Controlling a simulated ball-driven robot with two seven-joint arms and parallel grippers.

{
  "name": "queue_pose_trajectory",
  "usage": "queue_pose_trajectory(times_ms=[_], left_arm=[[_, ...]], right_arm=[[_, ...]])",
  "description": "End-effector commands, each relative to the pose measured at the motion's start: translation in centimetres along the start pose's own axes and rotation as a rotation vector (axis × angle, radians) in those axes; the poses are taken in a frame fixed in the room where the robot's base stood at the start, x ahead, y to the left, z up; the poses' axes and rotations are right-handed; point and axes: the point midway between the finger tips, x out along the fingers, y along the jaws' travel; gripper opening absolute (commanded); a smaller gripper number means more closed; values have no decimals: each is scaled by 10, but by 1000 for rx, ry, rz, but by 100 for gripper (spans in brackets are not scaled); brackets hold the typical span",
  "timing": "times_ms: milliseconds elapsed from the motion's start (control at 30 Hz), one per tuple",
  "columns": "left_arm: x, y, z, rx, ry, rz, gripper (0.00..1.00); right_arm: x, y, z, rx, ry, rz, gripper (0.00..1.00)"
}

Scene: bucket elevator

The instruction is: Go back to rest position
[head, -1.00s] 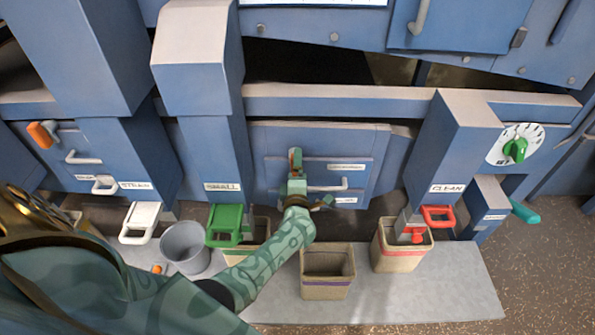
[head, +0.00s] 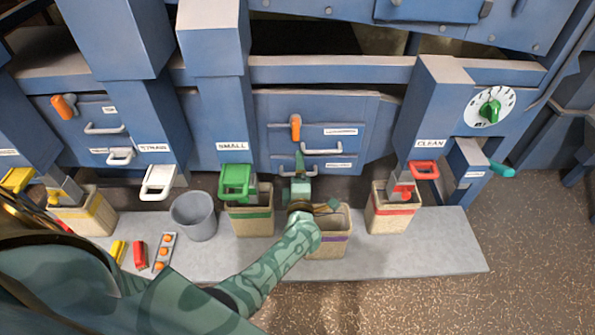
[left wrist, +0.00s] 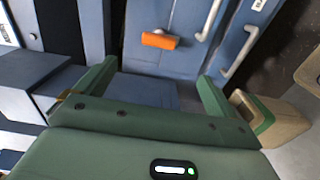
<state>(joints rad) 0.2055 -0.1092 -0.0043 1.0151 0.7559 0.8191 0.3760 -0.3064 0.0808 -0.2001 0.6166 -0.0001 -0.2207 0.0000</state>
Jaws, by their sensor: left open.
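The lever also shows beyond the fingers in the left wrist view (left wrist: 159,41). My right gripper is not in view.
The green SMALL gate handle (head: 236,180) and green-banded bin (head: 252,215) are left of my gripper. The red CLEAN handle (head: 424,169) and red-banded bin (head: 392,210) are right. A grey bucket (head: 194,218) stands on the slab (head: 440,255). Brown floor (head: 540,250) is clear at right.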

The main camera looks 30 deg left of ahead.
Motion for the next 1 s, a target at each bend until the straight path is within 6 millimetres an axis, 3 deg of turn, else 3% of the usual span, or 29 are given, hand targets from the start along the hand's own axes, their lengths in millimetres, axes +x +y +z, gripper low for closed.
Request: queue_pose_trajectory(times_ms=[200, 400, 467, 533, 567, 633, 733, 867, 1000], left_arm=[[0, 0, 0, 0, 0, 0, 95], [0, -1, 1, 18, -8, -3, 95], [0, -3, 10, 79, -52, -11, 95], [-6, -15, 31, 247, -171, -27, 95], [-13, -27, 42, 355, -248, -38, 95], [-39, -72, 58, 631, -440, -78, 95], [-93, -148, 52, 962, -686, -149, 95], [-170, -234, 15, 1298, -973, -242, 95], [-258, -306, -50, 1577, -1264, -341, 95]], right_arm=[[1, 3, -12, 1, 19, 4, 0], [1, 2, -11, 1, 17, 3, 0], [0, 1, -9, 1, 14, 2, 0], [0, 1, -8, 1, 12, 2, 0], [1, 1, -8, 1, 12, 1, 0], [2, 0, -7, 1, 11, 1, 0], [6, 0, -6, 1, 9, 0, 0], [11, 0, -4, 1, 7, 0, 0], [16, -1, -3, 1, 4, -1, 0]])
